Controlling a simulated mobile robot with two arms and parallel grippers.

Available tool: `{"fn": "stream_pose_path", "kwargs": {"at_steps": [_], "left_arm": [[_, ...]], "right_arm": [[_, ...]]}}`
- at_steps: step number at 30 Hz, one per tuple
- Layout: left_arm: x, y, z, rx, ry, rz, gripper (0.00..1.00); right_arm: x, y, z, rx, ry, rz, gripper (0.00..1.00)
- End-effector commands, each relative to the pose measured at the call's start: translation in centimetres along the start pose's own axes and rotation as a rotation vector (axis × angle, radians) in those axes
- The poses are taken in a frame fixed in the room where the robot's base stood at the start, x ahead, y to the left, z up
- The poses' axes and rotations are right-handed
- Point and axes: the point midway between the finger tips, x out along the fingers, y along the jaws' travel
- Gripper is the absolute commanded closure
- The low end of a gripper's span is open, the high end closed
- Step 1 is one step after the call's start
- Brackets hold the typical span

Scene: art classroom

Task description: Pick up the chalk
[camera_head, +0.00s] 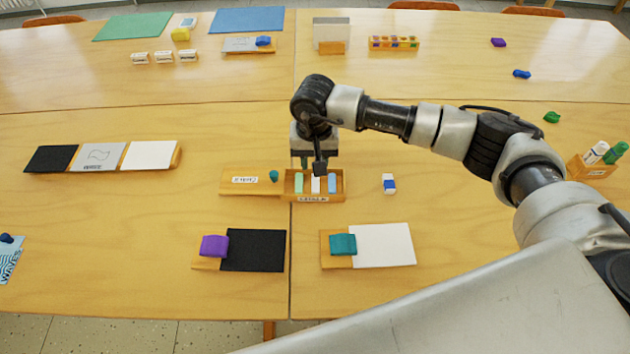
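A small wooden box (340,195) stands near the middle of the table, with chalk sticks upright or leaning in it; I cannot tell which. I see a green chalk (299,184), a white chalk (316,187) and a blue chalk (332,184). My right gripper (319,168) points down just above the box, over the white chalk. Its fingers partly hide the box's back edge. I cannot tell whether the fingers are open or touch the chalk. My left gripper is not in view.
A labelled wooden piece (243,187) with a teal knob (273,176) adjoins the box on the left. Black (260,251) and white (385,245) boards lie in front. A marker holder (590,169) stands far right.

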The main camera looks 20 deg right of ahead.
Motion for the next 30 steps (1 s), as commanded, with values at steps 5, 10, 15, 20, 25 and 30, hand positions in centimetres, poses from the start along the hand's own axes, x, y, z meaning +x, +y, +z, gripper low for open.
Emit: {"fn": "stream_pose_path", "kwargs": {"at_steps": [5,10,15,20,25,30], "left_arm": [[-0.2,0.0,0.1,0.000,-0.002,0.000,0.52],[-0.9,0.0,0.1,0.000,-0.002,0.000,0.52],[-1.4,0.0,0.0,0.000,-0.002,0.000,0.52],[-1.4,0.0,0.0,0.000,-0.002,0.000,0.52],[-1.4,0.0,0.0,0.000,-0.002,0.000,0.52],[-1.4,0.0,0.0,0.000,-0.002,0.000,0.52]], "right_arm": [[1.8,-0.1,0.1,0.000,-0.002,-0.002,0.68],[3.4,0.1,0.4,0.000,-0.005,-0.001,0.68],[6.0,0.2,0.5,0.001,-0.003,-0.003,0.68],[7.0,0.2,0.5,0.001,-0.001,-0.005,0.68],[7.1,0.2,0.5,0.001,-0.001,-0.005,0.68],[7.1,0.2,0.4,0.001,-0.001,-0.005,0.90]]}}
